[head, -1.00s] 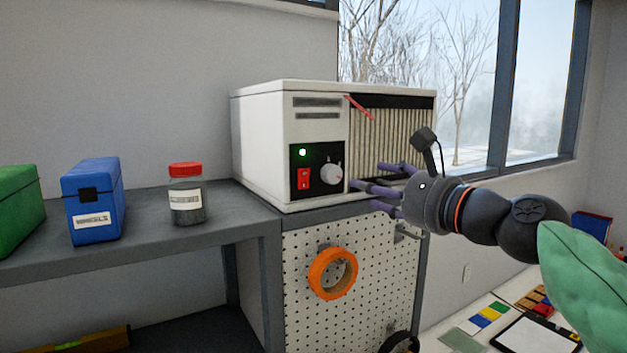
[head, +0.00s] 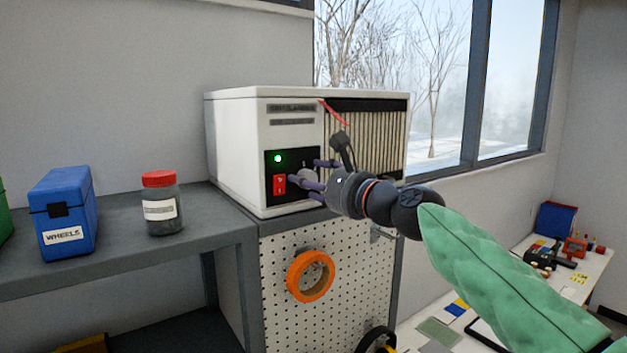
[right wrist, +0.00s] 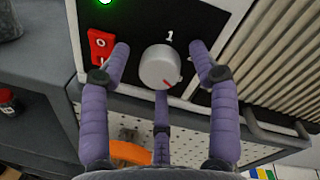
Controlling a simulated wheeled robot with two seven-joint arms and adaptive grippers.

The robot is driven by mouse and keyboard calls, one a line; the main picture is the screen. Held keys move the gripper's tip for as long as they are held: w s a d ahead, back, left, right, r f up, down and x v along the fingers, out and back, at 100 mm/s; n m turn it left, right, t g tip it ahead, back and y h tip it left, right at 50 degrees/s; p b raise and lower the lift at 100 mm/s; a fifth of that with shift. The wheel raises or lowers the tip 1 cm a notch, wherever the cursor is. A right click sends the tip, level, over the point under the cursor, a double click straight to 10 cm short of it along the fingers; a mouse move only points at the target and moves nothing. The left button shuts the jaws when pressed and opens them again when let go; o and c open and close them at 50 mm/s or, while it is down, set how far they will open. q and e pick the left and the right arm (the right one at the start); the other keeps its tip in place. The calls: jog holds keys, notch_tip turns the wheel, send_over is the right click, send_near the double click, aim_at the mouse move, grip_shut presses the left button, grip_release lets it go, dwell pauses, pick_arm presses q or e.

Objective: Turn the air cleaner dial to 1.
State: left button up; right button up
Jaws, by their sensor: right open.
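The air cleaner (head: 236,150) is a white box with a ribbed grille, standing on the bench. Its black panel carries a grey dial (right wrist: 160,66), clear in the right wrist view and covered by my fingers in the head view. A white "1" (right wrist: 169,36) is printed above the dial. The dial's red mark points to the lower right, away from the 1. My right gripper (head: 308,178) is open at the panel. In the right wrist view its three purple fingers (right wrist: 160,60) stand around the dial; I cannot tell whether they touch it. My left gripper is not in view.
A red rocker switch (head: 279,184) sits left of the dial, close to one finger, under a lit green lamp (head: 278,158). A red-lidded jar (head: 161,205) and a blue box (head: 65,215) stand left on the bench. Orange tape (head: 309,277) hangs on the pegboard below.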

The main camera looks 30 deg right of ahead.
jog(key=c, duration=1.2)
jog(key=shift+o, duration=0.2)
